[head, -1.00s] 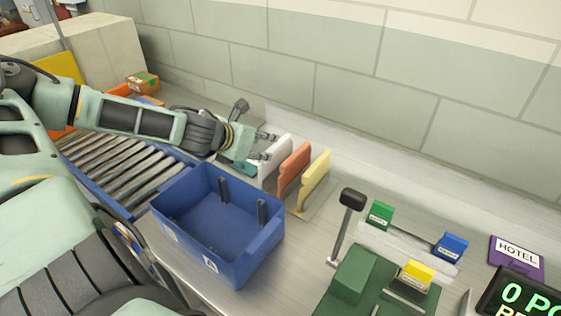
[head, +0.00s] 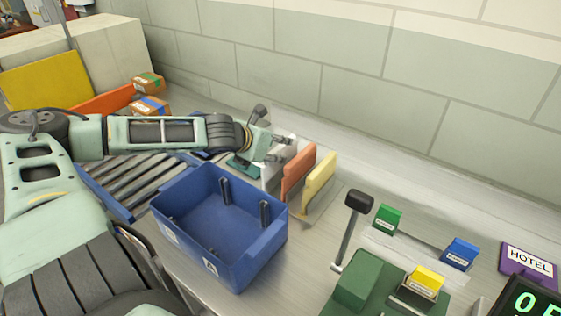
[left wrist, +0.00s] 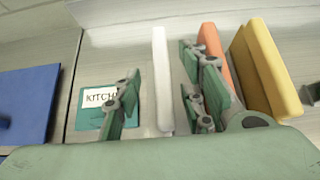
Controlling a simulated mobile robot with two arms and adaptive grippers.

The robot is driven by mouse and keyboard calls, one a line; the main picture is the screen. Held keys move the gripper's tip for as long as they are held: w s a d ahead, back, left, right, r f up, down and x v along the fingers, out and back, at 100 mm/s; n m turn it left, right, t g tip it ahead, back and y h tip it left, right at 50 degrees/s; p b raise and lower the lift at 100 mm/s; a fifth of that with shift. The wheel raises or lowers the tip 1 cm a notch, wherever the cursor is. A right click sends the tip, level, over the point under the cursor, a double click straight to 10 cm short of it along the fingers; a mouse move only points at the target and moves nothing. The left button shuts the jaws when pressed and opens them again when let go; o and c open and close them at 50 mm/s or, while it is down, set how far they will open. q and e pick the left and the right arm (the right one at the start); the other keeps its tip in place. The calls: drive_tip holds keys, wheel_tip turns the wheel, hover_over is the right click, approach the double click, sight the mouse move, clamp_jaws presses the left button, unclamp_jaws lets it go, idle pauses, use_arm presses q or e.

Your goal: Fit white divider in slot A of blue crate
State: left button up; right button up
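The white divider (left wrist: 161,85) stands upright, left of the orange one; in the head view it shows partly (head: 270,178) behind my left gripper. My left gripper (head: 282,149) is open over it. In the left wrist view the fingers (left wrist: 160,103) are on both sides of the divider, with a gap on each side. The blue crate (head: 243,262) stands empty in front, with dark posts inside its walls and a label with the letter A (head: 210,268) on its outer front. My right gripper is not in view.
An orange divider (head: 299,172) and a yellow divider (head: 319,183) stand close to the right. A teal KITCHEN card (left wrist: 88,122) lies left of the white divider. A roller conveyor (head: 133,187) is at left; a green device with a lever (head: 365,280) is at right.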

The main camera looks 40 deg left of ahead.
sight(279, 146)
use_arm(q)
drive_tip(key=shift+w+d+f, duration=0.15)
drive_tip(key=shift+w+f, duration=0.05)
drive_tip(key=shift+w, duration=0.35)
drive_tip(key=shift+w+f, duration=0.2)
drive_tip(key=shift+w, duration=0.1)
drive_tip(key=shift+w+f, duration=0.5)
drive_tip(key=shift+w, duration=0.05)
drive_tip(key=shift+c, duration=0.2)
clamp_jaws()
